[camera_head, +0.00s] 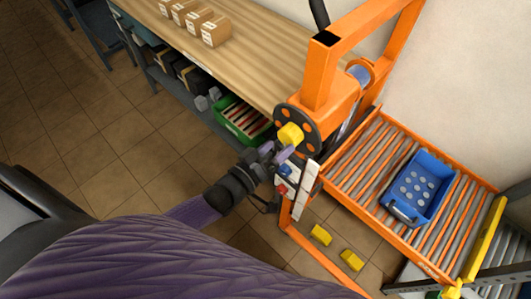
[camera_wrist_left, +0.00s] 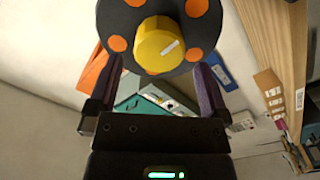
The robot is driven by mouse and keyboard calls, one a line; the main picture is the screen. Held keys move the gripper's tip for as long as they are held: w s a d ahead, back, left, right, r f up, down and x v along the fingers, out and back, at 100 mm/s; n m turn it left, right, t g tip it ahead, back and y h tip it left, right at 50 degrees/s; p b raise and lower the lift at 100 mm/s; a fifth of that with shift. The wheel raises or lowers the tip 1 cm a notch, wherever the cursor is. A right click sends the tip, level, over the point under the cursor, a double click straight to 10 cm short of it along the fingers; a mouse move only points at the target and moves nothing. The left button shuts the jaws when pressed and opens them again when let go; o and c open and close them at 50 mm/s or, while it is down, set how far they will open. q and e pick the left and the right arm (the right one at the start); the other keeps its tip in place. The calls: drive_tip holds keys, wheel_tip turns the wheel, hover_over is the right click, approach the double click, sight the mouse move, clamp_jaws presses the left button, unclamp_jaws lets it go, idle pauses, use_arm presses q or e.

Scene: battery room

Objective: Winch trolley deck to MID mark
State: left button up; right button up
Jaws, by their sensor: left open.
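The winch on the orange trolley frame (camera_head: 322,80) has a dark disc with orange spots (camera_head: 310,140) and a yellow knob (camera_head: 290,134). My left gripper (camera_head: 276,152) is open right at the knob. In the left wrist view, the knob (camera_wrist_left: 160,45) lies just beyond and between the open fingers (camera_wrist_left: 158,78), with no clear contact. The trolley deck (camera_head: 352,168) is an orange frame with grey rollers. It carries a blue tray (camera_head: 440,175) with round grey items. I cannot make out a MID mark. My right gripper is not in view.
A white plate with red and blue buttons (camera_head: 297,188) is close beside my left gripper. A wooden bench (camera_head: 245,45) holds several small boxes; a green crate (camera_head: 240,118) sits below it. Two yellow blocks (camera_head: 321,235) are near the floor. Open tiled floor is at left.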

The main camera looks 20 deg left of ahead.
sight(285, 140)
use_arm(q)
drive_tip(key=s+a+m+b, duration=0.2)
drive_tip(key=s+m+b, duration=0.45)
drive_tip(key=m, duration=0.35)
drive_tip(key=x, duration=0.5)
drive_tip(key=b+x, duration=0.1)
drive_tip(key=x, duration=0.4)
drive_tip(key=shift+w+a, duration=0.1)
drive_tip(key=shift+w, duration=0.3)
drive_tip(key=c, duration=1.1)
